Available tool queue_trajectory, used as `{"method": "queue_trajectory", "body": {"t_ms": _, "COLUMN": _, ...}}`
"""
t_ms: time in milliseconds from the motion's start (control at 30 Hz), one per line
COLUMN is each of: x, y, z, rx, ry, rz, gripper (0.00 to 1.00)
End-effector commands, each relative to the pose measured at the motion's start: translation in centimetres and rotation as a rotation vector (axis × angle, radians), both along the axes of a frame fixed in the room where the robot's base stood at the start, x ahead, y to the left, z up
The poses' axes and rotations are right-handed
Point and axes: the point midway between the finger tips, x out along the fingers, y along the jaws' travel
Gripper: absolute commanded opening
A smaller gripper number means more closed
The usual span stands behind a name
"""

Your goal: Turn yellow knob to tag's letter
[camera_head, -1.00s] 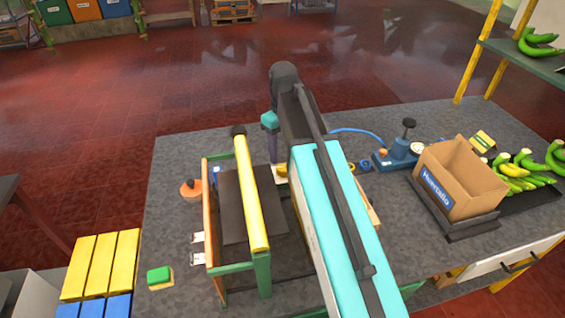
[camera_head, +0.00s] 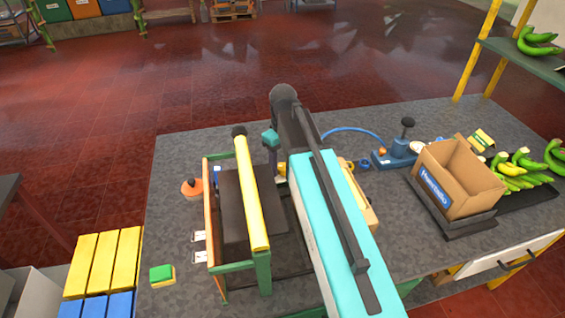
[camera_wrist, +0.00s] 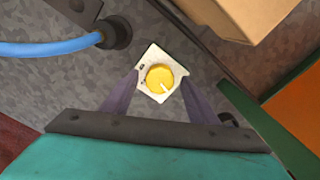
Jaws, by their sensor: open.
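The yellow knob (camera_wrist: 158,75) sits on a white plate (camera_wrist: 152,55) in the wrist view. A white pointer line on it points to the lower right of the picture. Small dark marks show on the plate's left side, too small to read. My gripper (camera_wrist: 159,83) is open, with one purple finger on each side of the knob, over the plate's edges. I cannot tell whether the fingers touch it. In the head view my arm mostly hides the knob. Two white tags (camera_head: 199,237) lie left of the wooden frame; their letters are unreadable.
A frame with a yellow bar (camera_head: 252,200) stands close left of my arm. A cardboard box (camera_head: 460,180) and a blue pump-like device (camera_head: 395,158) with a blue hose stand to the right.

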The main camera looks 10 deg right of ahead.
Motion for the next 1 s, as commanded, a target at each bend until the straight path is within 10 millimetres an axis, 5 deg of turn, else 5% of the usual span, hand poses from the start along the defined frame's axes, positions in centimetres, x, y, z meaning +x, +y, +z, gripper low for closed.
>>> {"method": "queue_trajectory", "body": {"t_ms": 100, "x": 0.00, "y": 0.00, "z": 0.01, "rx": 0.000, "ry": 0.000, "rz": 0.000, "gripper": 0.50}}
{"method": "queue_trajectory", "body": {"t_ms": 333, "x": -0.01, "y": 0.01, "z": 0.02, "rx": 0.000, "ry": 0.000, "rz": 0.000, "gripper": 0.12}}
{"method": "queue_trajectory", "body": {"t_ms": 1000, "x": 0.05, "y": 0.05, "z": 0.09, "rx": 0.002, "ry": 0.000, "rz": -0.193, "gripper": 0.13}}
